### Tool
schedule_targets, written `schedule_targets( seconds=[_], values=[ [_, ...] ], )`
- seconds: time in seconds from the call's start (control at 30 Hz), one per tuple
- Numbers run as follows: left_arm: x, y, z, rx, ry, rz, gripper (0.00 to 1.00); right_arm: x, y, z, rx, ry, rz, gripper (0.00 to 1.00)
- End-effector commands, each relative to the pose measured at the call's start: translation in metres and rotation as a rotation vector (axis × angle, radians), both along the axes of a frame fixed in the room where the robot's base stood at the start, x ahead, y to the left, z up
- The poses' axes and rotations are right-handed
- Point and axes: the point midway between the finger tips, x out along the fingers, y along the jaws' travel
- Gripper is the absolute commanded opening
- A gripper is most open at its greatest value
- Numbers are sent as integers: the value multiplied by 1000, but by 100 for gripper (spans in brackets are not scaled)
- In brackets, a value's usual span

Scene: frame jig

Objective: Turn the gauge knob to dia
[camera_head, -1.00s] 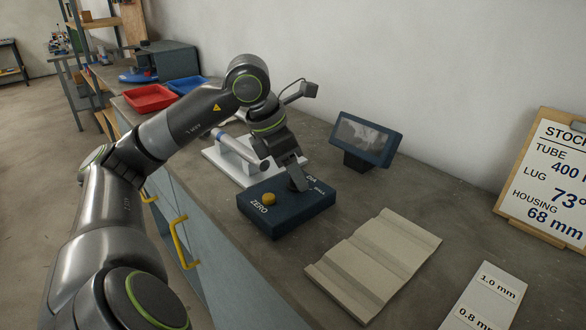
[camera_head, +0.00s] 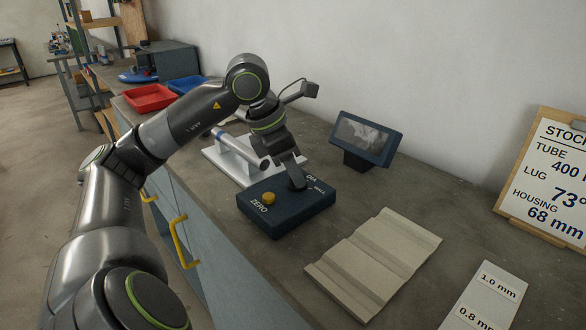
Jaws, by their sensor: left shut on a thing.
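The gauge box (camera_head: 286,222) is dark blue and sits on the bench, with a yellow button (camera_head: 268,198) beside the word ZERO. The word DIA and a second, smaller label are printed near its far right edge. My left gripper (camera_head: 298,184) points down onto the top of the box and is shut at the place of the knob. The knob itself is hidden by the fingers, so I cannot tell which label it points to. My right gripper is not in view.
A small dark screen (camera_head: 366,138) stands behind the box. A white fixture with a tube (camera_head: 235,148) is left of it. Red (camera_head: 149,98) and blue trays stand farther back.

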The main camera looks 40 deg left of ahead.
Motion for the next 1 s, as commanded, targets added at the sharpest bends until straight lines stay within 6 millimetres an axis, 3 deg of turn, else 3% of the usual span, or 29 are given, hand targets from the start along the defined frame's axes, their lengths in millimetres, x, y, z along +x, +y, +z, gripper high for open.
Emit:
schedule_targets(
  seconds=[0.3, 0.73, 1.0],
  values=[
    [2, 2, 1, -2, 0, -237, 7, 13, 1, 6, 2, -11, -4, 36],
    [5, 3, 2, -3, -2, -638, 7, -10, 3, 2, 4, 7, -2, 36],
    [6, 4, 4, -2, -2, -835, 7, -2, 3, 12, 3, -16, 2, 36]
  ],
)
